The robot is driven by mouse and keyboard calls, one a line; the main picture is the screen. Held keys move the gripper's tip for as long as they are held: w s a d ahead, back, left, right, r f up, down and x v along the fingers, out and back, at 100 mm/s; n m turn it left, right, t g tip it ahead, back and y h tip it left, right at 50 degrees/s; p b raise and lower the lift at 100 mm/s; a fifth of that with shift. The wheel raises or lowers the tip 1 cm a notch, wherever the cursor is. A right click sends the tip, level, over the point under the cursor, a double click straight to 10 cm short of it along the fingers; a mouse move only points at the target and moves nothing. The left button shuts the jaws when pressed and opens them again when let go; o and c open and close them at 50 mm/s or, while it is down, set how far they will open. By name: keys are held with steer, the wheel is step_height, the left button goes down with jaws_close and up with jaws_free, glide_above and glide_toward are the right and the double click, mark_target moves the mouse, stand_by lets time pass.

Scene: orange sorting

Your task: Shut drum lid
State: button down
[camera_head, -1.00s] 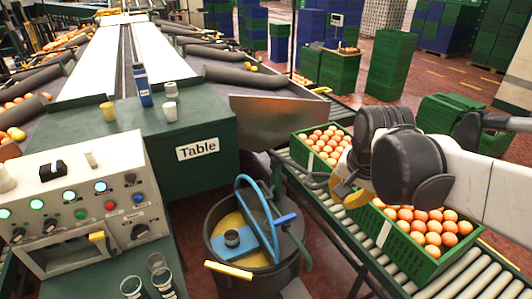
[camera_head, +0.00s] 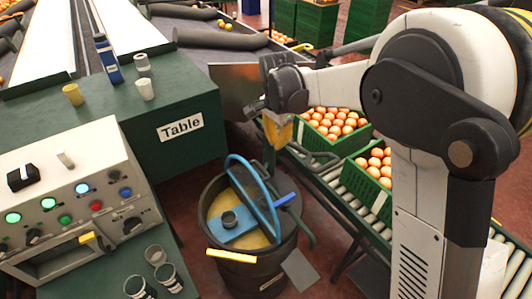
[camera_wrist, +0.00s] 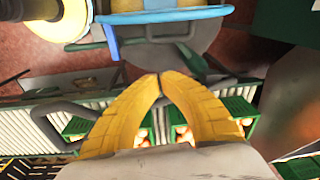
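The dark drum (camera_head: 222,272) stands on the floor in front of the table, with yellow contents and a blue plate with a small dark cylinder showing at its mouth. Its blue-rimmed lid (camera_head: 248,190) is raised, tilted up at the right side of the opening. My gripper (camera_head: 277,142) has yellow fingers and is above and behind the lid, right of the table's end. In the wrist view, the fingertips of my gripper (camera_wrist: 160,76) meet with nothing visible between them. The lid's blue rim (camera_wrist: 170,14) lies above the fingertips there; contact cannot be told.
The green table (camera_head: 190,90) and control panel (camera_head: 75,215) are at left. Cups (camera_head: 155,255) stand near the panel's front. Green crates of oranges (camera_head: 368,200) sit on a roller conveyor (camera_head: 325,190) to the right. A metal chute (camera_head: 232,95) is behind the drum.

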step_height(320, 180, down, 13)
steer(key=w+a+m+b, duration=0.1)
steer(key=w+a+b, duration=0.1)
steer(key=b, duration=0.1)
steer(key=shift+g, duration=0.3)
steer(key=shift+w+a+r, duration=0.15)
steer(key=shift+a+r, duration=0.05)
